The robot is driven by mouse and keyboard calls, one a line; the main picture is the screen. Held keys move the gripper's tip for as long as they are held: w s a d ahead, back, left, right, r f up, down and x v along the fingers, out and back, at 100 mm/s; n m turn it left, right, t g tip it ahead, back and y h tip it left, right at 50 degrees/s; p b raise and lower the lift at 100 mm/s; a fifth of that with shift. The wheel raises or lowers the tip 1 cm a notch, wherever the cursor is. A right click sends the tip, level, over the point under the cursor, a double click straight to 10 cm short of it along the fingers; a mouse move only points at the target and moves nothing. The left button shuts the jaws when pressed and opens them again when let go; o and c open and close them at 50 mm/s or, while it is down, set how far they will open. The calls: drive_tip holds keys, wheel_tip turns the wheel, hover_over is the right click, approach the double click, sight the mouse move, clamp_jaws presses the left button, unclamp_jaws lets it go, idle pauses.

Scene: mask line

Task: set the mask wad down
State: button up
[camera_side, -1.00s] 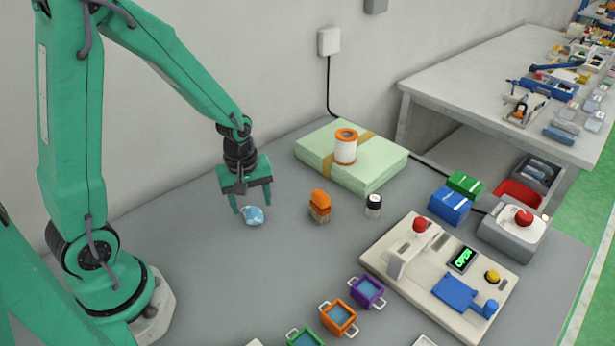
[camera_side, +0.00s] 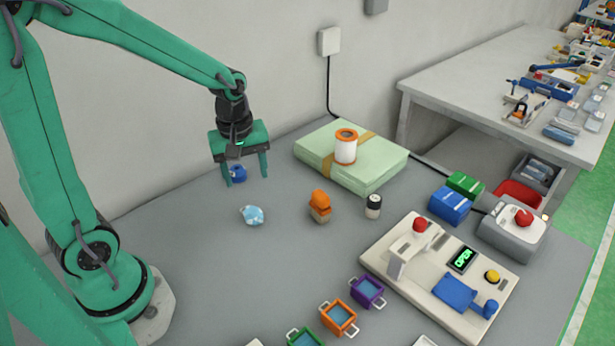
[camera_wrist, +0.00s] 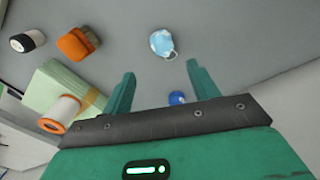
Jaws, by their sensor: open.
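The mask wad (camera_side: 252,215), a small crumpled light-blue and white bundle, lies on the grey table. It also shows in the wrist view (camera_wrist: 162,43), with a thin white loop at its lower edge. My gripper (camera_side: 247,180) is open and empty, above the table behind the wad and apart from it. In the wrist view my gripper's two fingers (camera_wrist: 160,80) are spread wide, with the wad beyond their tips. A small dark-blue round thing (camera_side: 238,173) shows between the fingers in the side view, partly hidden; I cannot tell that it touches them.
A green stack (camera_side: 375,175) bears an orange-and-white spool (camera_side: 346,147). A press-like machine (camera_side: 400,262) and small coloured bins (camera_side: 338,318) are at front right. Table around the wad is clear.

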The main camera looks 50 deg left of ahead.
drive_tip(key=shift+r, duration=0.1)
idle(0.4)
drive_tip(key=s+d+r+m+t, duration=0.2)
drive_tip(key=s+r+m, duration=0.3)
drive_tip(key=r+m, duration=0.1)
drive_tip(key=s+d+r+m+t, duration=0.1)
drive_tip(key=s+r+m+t, duration=0.1)
drive_tip(key=s+r+m, duration=0.2)
wheel_tip(320, 180, up, 2)
drive_tip(key=m, duration=0.3)
drive_tip(key=shift+s+d+t, duration=0.4)
